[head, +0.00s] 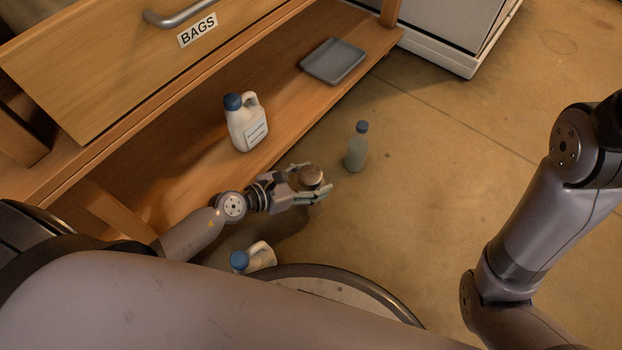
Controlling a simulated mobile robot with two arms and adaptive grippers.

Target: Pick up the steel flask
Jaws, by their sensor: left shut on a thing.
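The steel flask (311,177) shows as a short, round, greyish-brown top between the fingers of my left gripper (318,188). My left gripper is shut on it, low in front of the wooden shelf. The lower part of the flask is hidden by the fingers, and I cannot tell whether it touches the floor. My right arm is at the right edge, but its gripper is out of view.
A clear bottle with a blue cap (356,150) stands on the floor just right of my left gripper. A white jug (247,124) and a grey tray (333,61) are on the shelf (190,150). Another white jug (262,256) is beside my base. Floor at right is clear.

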